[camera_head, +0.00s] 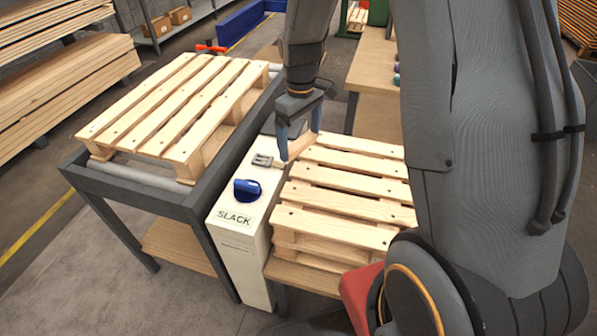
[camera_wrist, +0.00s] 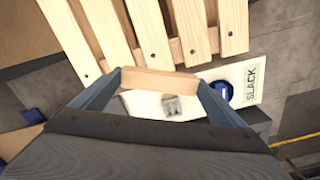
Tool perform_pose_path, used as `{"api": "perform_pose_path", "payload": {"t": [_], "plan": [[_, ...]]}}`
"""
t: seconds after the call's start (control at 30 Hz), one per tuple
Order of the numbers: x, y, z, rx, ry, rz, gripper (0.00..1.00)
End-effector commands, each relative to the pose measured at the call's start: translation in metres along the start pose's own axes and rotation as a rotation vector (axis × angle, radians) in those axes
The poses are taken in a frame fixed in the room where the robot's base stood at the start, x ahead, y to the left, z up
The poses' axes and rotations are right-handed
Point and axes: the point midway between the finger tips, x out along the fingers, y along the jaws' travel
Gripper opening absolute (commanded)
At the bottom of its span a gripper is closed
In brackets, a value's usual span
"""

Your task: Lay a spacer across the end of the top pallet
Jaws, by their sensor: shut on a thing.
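My gripper (camera_head: 299,132) is shut on a pale wooden spacer (camera_head: 298,147), which spans between its two fingers. The spacer (camera_wrist: 158,81) also shows between the fingers in the wrist view. In the head view it is at the upper left corner of the stack of wooden pallets, whose top pallet (camera_head: 345,182) has several slats. In the wrist view the top pallet's slat ends (camera_wrist: 148,30) lie just beyond the spacer. I cannot tell whether the spacer touches the pallet.
A white box marked SLACK (camera_head: 240,235) with a blue knob (camera_head: 247,190) stands left of the stack. Another pallet (camera_head: 175,105) lies on a dark-framed roller table (camera_head: 135,190). Planks (camera_head: 60,85) are stacked at far left. A wooden bench (camera_head: 378,80) stands behind.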

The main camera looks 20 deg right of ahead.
Motion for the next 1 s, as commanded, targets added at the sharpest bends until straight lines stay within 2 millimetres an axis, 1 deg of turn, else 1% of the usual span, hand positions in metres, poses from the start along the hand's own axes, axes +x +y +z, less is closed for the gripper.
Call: {"api": "perform_pose_path", "payload": {"t": [0.03,0.1,0.2,0.3,0.37,0.47,0.63,0.7,0.87,1.0], "plan": [[-0.003,0.002,-0.002,-0.083,0.003,0.002,0.71],[-0.009,0.002,-0.003,-0.194,0.002,0.001,0.71],[-0.016,0.002,-0.003,-0.314,0.002,0.001,0.71],[-0.02,0.002,-0.003,-0.387,0.0,0.0,0.71],[-0.019,0.002,-0.003,-0.411,-0.001,-0.001,0.71],[-0.006,0.001,-0.002,-0.427,-0.003,-0.004,0.71],[0.023,0.001,-0.002,-0.427,-0.003,-0.003,0.71],[0.03,0.001,-0.002,-0.426,-0.003,-0.003,0.71],[0.04,0.001,-0.002,-0.425,-0.001,-0.002,0.71],[0.058,0.001,-0.001,-0.425,-0.003,-0.003,0.71]]}}
